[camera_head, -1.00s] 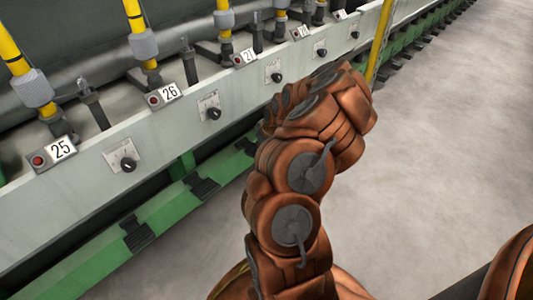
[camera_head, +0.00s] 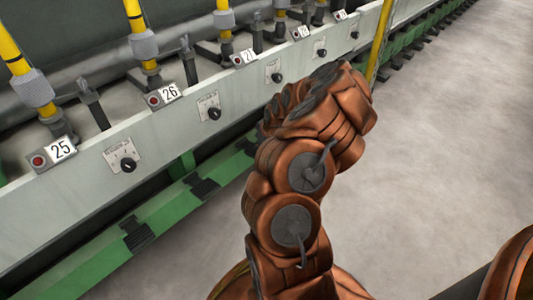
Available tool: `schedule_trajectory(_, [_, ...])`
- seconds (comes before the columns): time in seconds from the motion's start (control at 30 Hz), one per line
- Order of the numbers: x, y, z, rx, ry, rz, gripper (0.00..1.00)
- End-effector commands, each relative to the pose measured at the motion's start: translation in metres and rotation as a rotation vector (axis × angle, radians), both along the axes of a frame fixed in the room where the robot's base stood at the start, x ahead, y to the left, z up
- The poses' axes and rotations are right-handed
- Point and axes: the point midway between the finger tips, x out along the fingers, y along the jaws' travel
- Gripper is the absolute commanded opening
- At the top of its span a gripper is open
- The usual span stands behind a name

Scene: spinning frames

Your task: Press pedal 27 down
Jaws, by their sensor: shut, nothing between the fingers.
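A row of black pedals sits on the green rail below the pale machine front. The number plate that reads as 27 (camera_head: 245,57) is small and blurred, just past plate 26. The black pedal (camera_head: 248,147) that seems to lie below it is partly covered by my arm, so its match to 27 is not certain. It looks level with the other pedals. My copper-coloured arm rises through the middle of the view and bends toward the machine. My gripper is hidden beyond the arm, and no contact with a pedal can be seen.
Two nearer pedals (camera_head: 137,233) and (camera_head: 202,186) lie along the rail to the left. Black knobs (camera_head: 214,114) stick out of the machine front (camera_head: 170,140). A yellow upright post (camera_head: 378,45) stands just beyond my arm. The grey floor (camera_head: 450,150) to the right is clear.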

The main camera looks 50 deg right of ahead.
Motion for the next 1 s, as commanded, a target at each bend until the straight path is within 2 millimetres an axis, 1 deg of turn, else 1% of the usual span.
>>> schedule_trajectory(0.17, [0.000, 0.000, -0.002, 0.000, 0.000, 0.000, 0.00])
schedule_trajectory(1.0, [0.000, 0.000, -0.029, 0.000, 0.001, 0.000, 0.00])
